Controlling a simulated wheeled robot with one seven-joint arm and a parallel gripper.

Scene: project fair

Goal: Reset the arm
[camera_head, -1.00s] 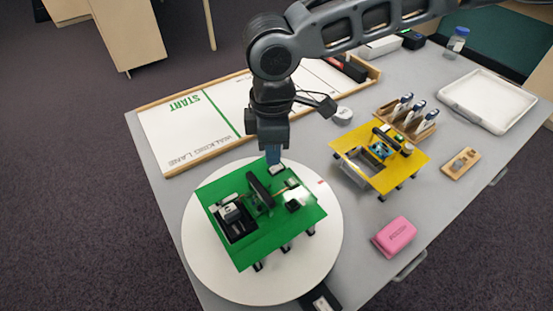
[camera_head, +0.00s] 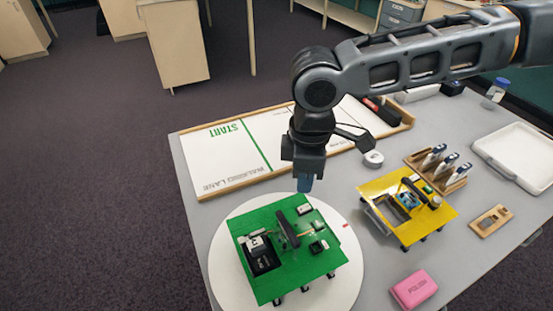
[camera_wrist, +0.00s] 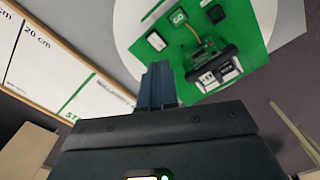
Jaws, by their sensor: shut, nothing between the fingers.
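My gripper (camera_head: 304,184) hangs fingers down from my arm, above the back edge of the green board in the head view. Its blue fingers are shut with nothing between them; they also show in the wrist view (camera_wrist: 157,85). The green board (camera_head: 262,221) carries black parts and small modules and rests on a white round disc (camera_head: 226,285). In the wrist view the green board (camera_wrist: 222,75) lies beyond the fingertips, apart from them as far as I can tell.
A yellow board (camera_head: 385,188) stands right of the disc.

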